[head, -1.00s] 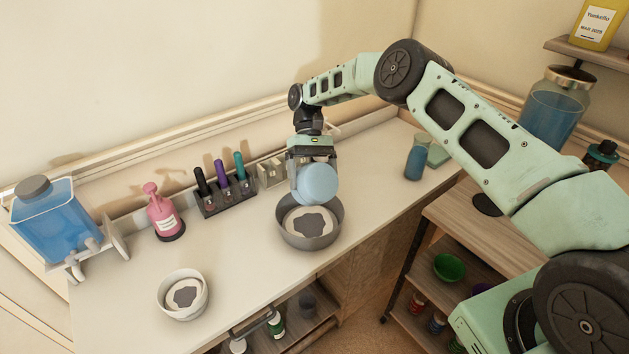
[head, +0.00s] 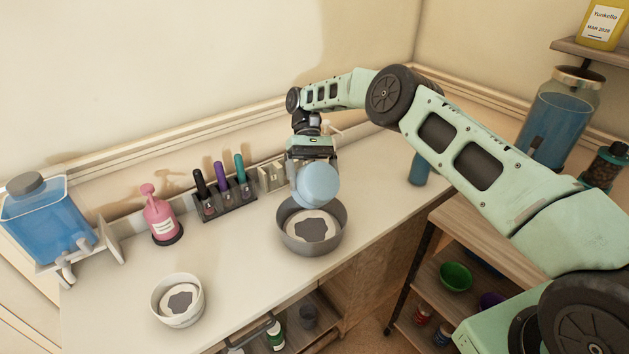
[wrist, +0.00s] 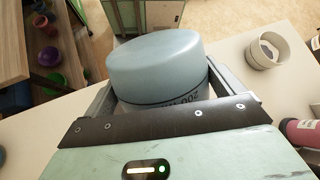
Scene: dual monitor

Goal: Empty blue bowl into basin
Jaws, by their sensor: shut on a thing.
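The blue bowl (head: 318,185) is pale blue and held in my gripper (head: 312,170), tipped on its side with a smooth round face towards the head camera. Its inside is hidden. In the wrist view the bowl (wrist: 157,62) sits between the fingers, with a dark line and upside-down lettering on its side. The basin (head: 335,238) is a round grey pan on the counter, directly below the bowl. It holds a white, uneven-edged patch with a dark grey middle. A gap between bowl and basin is hard to judge.
A white bowl (head: 192,310) with similar contents stands near the counter's front edge. A blue bottle (head: 419,169) stands to the right.

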